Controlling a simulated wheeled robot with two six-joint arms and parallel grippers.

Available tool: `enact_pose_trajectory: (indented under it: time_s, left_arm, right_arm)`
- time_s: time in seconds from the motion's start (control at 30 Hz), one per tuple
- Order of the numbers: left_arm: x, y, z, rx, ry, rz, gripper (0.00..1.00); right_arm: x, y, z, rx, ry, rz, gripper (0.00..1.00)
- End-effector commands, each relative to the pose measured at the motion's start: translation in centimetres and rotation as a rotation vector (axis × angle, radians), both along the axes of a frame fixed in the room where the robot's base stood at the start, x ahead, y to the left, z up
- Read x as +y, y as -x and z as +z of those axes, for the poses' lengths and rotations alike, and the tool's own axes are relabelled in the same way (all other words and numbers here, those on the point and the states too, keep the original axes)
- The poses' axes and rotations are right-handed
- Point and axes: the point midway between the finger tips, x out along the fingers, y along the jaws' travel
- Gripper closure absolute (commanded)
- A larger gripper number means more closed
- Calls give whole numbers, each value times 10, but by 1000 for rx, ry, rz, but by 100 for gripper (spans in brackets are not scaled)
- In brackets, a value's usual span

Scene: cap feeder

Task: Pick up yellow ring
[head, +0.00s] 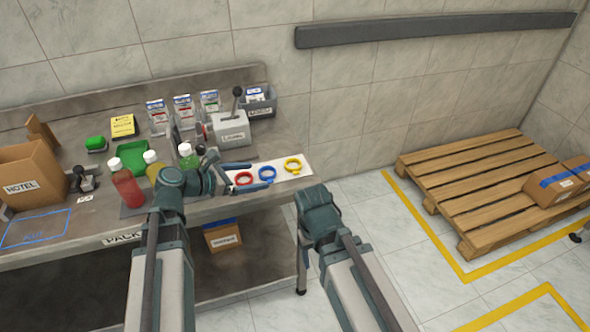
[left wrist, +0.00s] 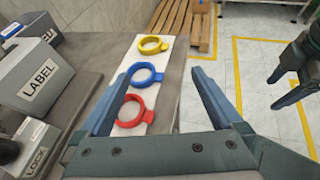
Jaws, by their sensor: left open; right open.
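The yellow ring (head: 293,165) lies at the right end of a white strip (head: 305,170) on the bench, with its tab to one side. In the left wrist view the yellow ring (left wrist: 150,45) is the farthest of three rings. My left gripper (head: 249,178) is open and empty, to the left of the yellow ring and close to the red ring (head: 243,178). In the left wrist view its fingers (left wrist: 162,76) stand apart, short of the yellow ring. My right gripper (left wrist: 272,90) is open, off the bench's right end; its fingers are hardly visible in the head view.
A blue ring (head: 267,174) lies between the red and yellow rings. A grey labelled box with a lever (head: 229,130) stands behind the strip. Several bottles (head: 127,185) stand left of my left gripper. A wooden pallet (head: 480,185) lies on the floor at right.

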Motion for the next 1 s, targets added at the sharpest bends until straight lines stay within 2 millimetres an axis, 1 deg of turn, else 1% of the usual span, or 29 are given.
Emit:
enact_pose_trajectory:
  time_s: [0.03, 0.1, 0.27, 0.37, 0.5, 0.7, 0.83, 1.0]
  left_arm:
    - [5, -3, 1, 9, 26, 23, 0]
    - [7, -4, 3, 17, 49, 39, 0]
    - [3, -7, 1, 21, 54, 40, 0]
    - [-8, -16, -6, 20, 52, 36, 0]
    - [-28, -32, -18, 20, 51, 36, 0]
    - [-50, -49, -28, 20, 51, 37, 0]
    - [-56, -53, -29, 19, 50, 38, 0]
    - [-57, -53, -29, 20, 51, 38, 0]
  right_arm:
    - [0, 0, -2, 0, 0, 0, 31]
    - [0, 0, -2, 0, 0, 0, 31]
    - [0, 0, -5, 0, 0, 0, 31]
    - [0, 0, -12, 0, 0, 0, 31]
    - [0, 0, -24, 0, 0, 0, 31]
    - [0, 0, -33, 0, 0, 0, 31]
    - [0, 0, -35, 0, 0, 0, 31]
    - [0, 0, -35, 0, 0, 0, 31]
